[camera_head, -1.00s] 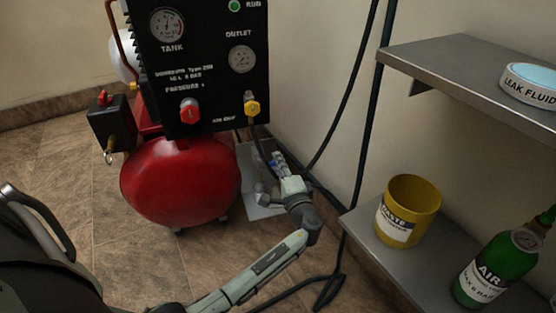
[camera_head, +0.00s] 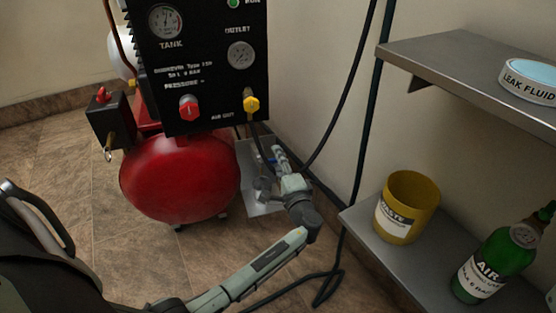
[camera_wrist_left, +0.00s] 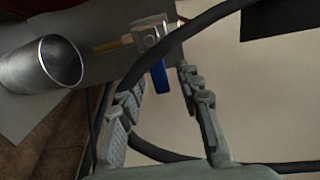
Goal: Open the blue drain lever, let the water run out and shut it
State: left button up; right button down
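The blue drain lever (camera_wrist_left: 160,76) hangs from a small metal valve on a brass pipe in the left wrist view. In the head view only a small blue spot (camera_head: 272,160) shows, low behind the red tank (camera_head: 180,178). My left gripper (camera_head: 279,152) is there, close by the lever. In the left wrist view its fingers (camera_wrist_left: 160,80) are apart, with the lever in line with the gap between them; I cannot tell whether they touch it. A metal cup (camera_wrist_left: 40,66) lies left of the valve in that view. No water is visible. My right gripper is not in view.
A black hose (camera_wrist_left: 178,38) crosses in front of the valve in the wrist view. Right of my arm stands a steel shelf (camera_head: 440,262) with a yellow waste container (camera_head: 424,205) and a green air bottle (camera_head: 490,265). Brown floor (camera_head: 130,255) is clear before the tank.

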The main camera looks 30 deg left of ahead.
pick_arm(q)
jog(key=v, duration=0.7)
jog(key=shift+s+d, duration=0.15)
jog(key=shift+s, duration=0.05)
dwell(0.4)
